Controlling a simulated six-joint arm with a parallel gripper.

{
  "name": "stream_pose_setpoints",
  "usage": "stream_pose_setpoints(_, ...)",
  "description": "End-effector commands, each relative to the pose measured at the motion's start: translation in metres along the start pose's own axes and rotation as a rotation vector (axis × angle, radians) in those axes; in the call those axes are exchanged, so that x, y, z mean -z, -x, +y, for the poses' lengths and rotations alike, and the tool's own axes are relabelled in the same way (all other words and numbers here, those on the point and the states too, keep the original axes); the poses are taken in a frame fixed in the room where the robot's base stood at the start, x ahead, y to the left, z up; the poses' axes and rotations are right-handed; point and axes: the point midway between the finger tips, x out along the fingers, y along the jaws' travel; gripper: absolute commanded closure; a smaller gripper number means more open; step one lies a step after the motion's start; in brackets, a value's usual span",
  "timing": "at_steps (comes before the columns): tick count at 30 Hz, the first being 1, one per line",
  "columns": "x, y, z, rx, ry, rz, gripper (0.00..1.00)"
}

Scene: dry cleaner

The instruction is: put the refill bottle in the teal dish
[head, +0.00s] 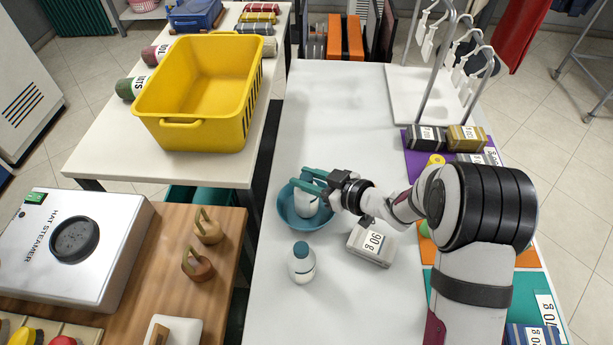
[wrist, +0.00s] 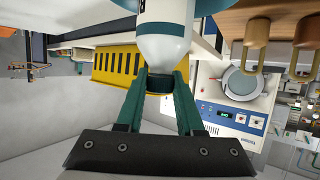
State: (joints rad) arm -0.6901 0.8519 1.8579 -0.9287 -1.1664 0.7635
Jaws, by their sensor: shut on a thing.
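My gripper (head: 318,184) is shut on a white bottle (head: 304,202), with its teal fingers around the bottle's dark neck. In the wrist view the fingers (wrist: 160,84) pinch that neck, and the white body of the bottle (wrist: 163,47) has a teal band. In the head view the bottle is within the outline of the teal dish (head: 285,216); I cannot tell whether it touches the dish's bottom. A second white bottle (head: 302,267) with a blue-teal cap stands on the table in front of the dish. The frames do not show which bottle is the refill one.
A grey scale-like box (head: 371,246) with a label sits right of the dish, below my arm. A yellow basket (head: 205,90) stands on the left table, and a hat steamer (head: 72,250) is at the lower left. The white table is clear behind the dish.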

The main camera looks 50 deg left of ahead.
Motion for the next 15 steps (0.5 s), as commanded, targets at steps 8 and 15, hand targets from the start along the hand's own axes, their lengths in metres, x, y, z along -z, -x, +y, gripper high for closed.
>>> stream_pose_setpoints(8,-0.0024,-0.0008,0.0001,0.0,0.0,0.0,0.44)
stream_pose_setpoints(15,-0.0024,-0.0008,0.0001,0.0,0.0,0.0,0.34)
